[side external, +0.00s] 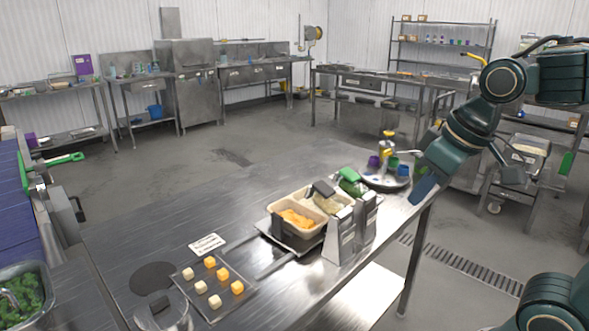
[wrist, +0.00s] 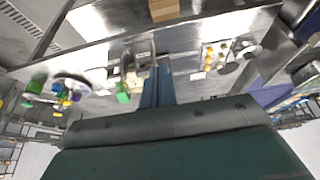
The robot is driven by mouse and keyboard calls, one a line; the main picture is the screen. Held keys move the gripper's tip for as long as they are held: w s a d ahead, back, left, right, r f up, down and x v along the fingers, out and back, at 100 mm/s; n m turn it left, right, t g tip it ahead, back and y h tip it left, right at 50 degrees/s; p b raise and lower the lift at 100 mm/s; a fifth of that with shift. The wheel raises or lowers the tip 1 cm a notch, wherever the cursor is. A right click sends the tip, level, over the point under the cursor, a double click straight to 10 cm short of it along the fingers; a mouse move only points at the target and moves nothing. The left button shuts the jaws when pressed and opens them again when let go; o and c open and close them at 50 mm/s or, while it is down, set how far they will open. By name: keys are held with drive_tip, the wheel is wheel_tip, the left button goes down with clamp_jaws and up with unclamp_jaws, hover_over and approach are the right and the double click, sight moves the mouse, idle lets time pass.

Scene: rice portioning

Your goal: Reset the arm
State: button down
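My gripper (side external: 425,189) hangs at the right end of the steel table (side external: 310,165), in front of the round tray, pointing down and left. In the wrist view its two blue-grey fingers (wrist: 157,88) lie side by side with no clear gap, and nothing shows between them. My dark green arm comes in from the upper right of the side view, well clear of the food containers. The fingertips are small and partly blurred in the wrist view.
A beige pan (side external: 275,207) of orange food and a grey metal stand (side external: 338,240) sit mid-table. A round tray (side external: 373,181) with coloured cups is behind them. A flat tray (side external: 240,289) of cubes lies front left. The table's back left is clear.

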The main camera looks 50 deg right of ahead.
drive_tip(key=shift+t, duration=0.5)
drive_tip(key=shift+s+a+f, duration=0.1)
drive_tip(key=shift+s+f, duration=0.3)
drive_tip(key=shift+s, duration=0.4)
drive_tip(key=shift+s+a+f, duration=0.15)
drive_tip(key=shift+s+f, duration=0.3)
drive_tip(key=shift+s, duration=0.4)
drive_tip(key=shift+s+a+f, duration=0.1)
drive_tip(key=shift+s+f, duration=0.3)
drive_tip(key=shift+s, duration=0.4)
